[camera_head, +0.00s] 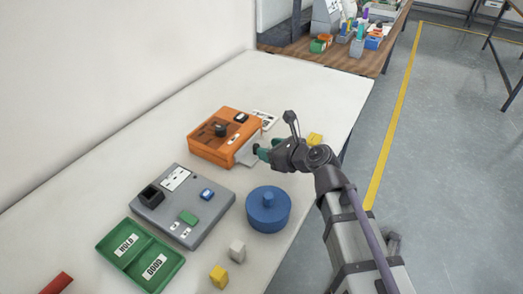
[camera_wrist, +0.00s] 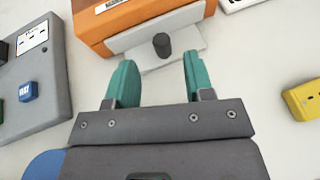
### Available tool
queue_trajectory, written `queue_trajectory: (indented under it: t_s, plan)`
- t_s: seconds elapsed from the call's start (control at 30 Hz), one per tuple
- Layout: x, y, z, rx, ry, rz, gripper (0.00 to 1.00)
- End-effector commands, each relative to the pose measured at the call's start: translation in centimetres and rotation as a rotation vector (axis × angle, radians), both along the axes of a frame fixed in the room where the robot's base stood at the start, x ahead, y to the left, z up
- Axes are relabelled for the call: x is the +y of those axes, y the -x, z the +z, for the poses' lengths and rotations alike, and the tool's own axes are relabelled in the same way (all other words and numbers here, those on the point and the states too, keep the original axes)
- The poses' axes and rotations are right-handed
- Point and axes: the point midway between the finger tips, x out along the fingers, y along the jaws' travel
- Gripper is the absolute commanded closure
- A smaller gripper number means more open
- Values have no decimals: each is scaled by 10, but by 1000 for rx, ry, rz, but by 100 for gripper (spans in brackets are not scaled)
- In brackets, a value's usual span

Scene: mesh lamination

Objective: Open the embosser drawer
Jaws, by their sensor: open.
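The orange embosser (camera_head: 224,133) stands on the white table, with a dark round part and a small dark button on top. Its front face also shows at the top of the wrist view (camera_wrist: 90,35). A pale drawer front (camera_wrist: 130,40) with a dark round knob (camera_wrist: 161,45) faces my gripper. A light plate (camera_head: 246,154) juts out at this side in the head view. My gripper (camera_wrist: 158,68) has teal fingers spread apart, empty, with the knob just ahead of and between the tips, apart from both. In the head view, my gripper (camera_head: 262,153) hides the knob.
A grey device (camera_head: 205,220) with buttons, a blue round container (camera_head: 268,211) and a green two-part tray (camera_head: 110,245) stand nearer. A yellow block (camera_wrist: 304,99) lies right of my gripper.

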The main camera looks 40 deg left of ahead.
Motion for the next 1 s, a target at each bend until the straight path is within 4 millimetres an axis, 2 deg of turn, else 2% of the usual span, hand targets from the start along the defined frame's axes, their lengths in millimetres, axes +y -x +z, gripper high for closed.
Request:
queue_trajectory:
  t_s: [0.03,0.2,0.33,0.57,1.0]
  plan:
    - [14,-4,-11,-2,1,2,52]
    - [42,-9,-21,-1,1,2,52]
    - [49,-10,-22,-2,1,0,52]
    - [49,-10,-21,-2,1,-1,53]
    - [49,-10,-21,-2,1,0,95]
